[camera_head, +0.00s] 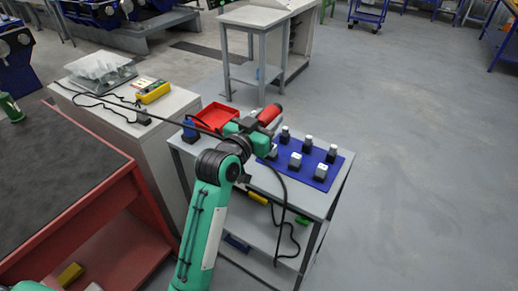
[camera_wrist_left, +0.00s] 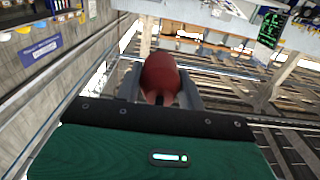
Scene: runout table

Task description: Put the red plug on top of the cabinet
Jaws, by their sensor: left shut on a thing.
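The red plug (camera_head: 269,114) is held in my left gripper (camera_head: 262,120), above the small grey table (camera_head: 328,203). In the left wrist view the red plug (camera_wrist_left: 160,76) sits between the two grey fingers (camera_wrist_left: 160,92), which are shut on it. The grey cabinet (camera_head: 165,155) stands left of the table, apart from the plug. Its top carries a tray of clear bags, a yellow meter and black cables. My right gripper is not in view.
A red tray (camera_head: 217,116) and a blue mat (camera_head: 325,178) with several small grey-black parts lie on the table. A black cable (camera_head: 279,235) hangs over its front. A red bench (camera_head: 125,200) stands at left. Open floor lies to the right.

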